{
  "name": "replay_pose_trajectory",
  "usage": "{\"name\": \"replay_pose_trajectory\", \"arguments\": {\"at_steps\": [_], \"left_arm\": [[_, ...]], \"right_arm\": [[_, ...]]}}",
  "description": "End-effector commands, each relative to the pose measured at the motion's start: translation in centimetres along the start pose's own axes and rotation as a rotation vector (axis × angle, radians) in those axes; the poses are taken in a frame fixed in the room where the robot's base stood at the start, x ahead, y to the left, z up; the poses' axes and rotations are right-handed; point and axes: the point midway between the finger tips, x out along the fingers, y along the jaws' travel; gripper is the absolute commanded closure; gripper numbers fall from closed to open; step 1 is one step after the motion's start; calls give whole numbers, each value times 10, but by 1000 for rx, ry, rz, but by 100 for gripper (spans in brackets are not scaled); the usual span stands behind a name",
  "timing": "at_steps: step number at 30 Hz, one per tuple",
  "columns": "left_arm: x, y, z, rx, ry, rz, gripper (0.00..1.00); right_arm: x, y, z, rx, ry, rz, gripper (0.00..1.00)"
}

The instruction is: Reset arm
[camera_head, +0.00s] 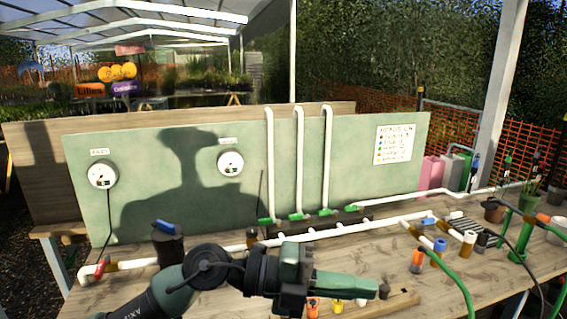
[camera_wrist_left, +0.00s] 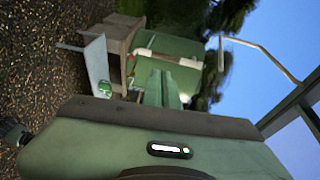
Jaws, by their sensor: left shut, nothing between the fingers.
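My left arm comes in from the bottom left and crosses in front of the workbench (camera_head: 230,285). Its green gripper (camera_head: 372,287) points right, held above the front part of the bench, with its fingers together and empty. In the left wrist view the fingers (camera_wrist_left: 162,82) show as two green bars side by side, with nothing between them. The gripper hides part of the bench top behind it. My right gripper is in neither view.
White pipes (camera_head: 350,229) with green valves run along the bench. Orange and blue fittings (camera_head: 417,260) and a green hose (camera_head: 458,277) lie to the gripper's right. A dark pot-like object with a blue handle (camera_head: 167,243) is left.

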Motion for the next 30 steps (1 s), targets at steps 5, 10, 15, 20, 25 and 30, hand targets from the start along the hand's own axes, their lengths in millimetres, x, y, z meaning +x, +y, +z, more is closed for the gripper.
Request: {"name": "replay_pose_trajectory", "arguments": {"at_steps": [5, 10, 15, 20, 25, 30], "left_arm": [[-34, -63, 16, -256, -221, -617, 100], [-127, -23, 69, -615, -634, -980, 100], [-198, 85, 83, -970, -1034, -1067, 100], [-237, 197, 49, -1292, -1354, -991, 100], [-256, 295, -22, -1603, -1612, -801, 100], [-261, 347, -87, -1812, -1749, -610, 100]], "right_arm": [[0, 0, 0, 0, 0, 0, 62], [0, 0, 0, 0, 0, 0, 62], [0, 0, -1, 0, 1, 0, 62], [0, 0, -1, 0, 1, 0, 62], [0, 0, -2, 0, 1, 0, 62], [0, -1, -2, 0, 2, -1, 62]]}}
